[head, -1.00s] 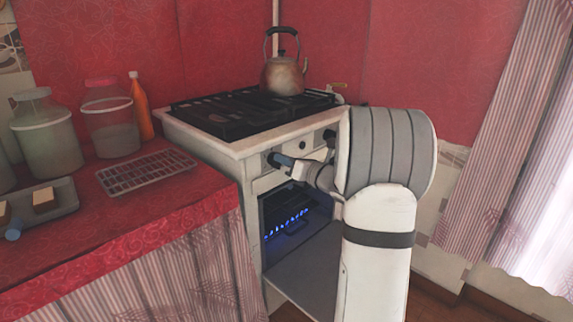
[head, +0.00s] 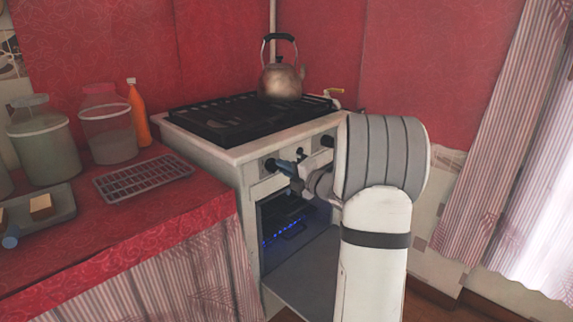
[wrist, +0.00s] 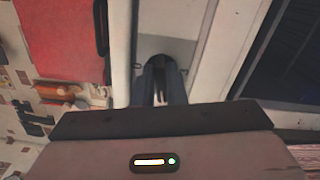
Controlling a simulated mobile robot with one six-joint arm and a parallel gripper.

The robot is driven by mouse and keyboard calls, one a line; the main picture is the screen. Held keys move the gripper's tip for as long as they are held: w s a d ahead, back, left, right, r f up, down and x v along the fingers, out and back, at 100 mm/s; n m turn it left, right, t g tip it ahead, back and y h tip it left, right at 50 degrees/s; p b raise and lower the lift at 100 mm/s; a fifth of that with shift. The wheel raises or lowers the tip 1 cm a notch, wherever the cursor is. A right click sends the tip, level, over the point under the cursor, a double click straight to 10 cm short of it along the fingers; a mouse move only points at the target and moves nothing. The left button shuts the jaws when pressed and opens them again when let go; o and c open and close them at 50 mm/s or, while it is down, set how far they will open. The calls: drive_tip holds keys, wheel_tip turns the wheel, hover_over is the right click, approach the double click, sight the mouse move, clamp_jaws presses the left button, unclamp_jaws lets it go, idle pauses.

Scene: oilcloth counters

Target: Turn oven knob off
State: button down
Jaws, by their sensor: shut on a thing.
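The white stove (head: 225,150) has a row of dark knobs on its front panel. My gripper (head: 277,164) reaches the left knob (head: 269,165) from the right and is shut on it. In the wrist view, the two dark fingers of my gripper (wrist: 160,82) close on either side of the dark oven knob (wrist: 163,63), whose lower part is hidden between them. The oven (head: 290,215) below is open, and low blue flames (head: 280,236) show inside it.
The oven door (head: 305,272) hangs open below my arm. A kettle (head: 281,82) stands at the back of the hob. The red counter on the left bears jars, an orange bottle (head: 138,115), a rack (head: 143,177) and a tray (head: 40,222).

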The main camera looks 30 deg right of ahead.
drive_tip(key=shift+s+a+f+m+p, duration=0.1)
drive_tip(key=shift+f+m+p, duration=0.1)
drive_tip(key=shift+m+p, duration=2.55)
drive_tip(key=shift+a+f+m+p, duration=0.15)
drive_tip(key=shift+m+p, duration=1.25)
drive_tip(key=shift+m, duration=2.7)
drive_tip(key=shift+s+a+f+m+p, duration=0.1)
drive_tip(key=shift+f+m+p, duration=0.1)
drive_tip(key=shift+m+p, duration=2.55)
drive_tip(key=shift+m+b, duration=0.65)
drive_tip(key=shift+m, duration=0.15)
drive_tip(key=c, duration=1.5)
unclamp_jaws()
drive_tip(key=shift+a+f, duration=0.1)
drive_tip(key=shift+f, duration=0.05)
drive_tip(key=v, duration=0.7)
drive_tip(key=shift+s+p, duration=0.3)
drive_tip(key=shift+s, duration=0.05)
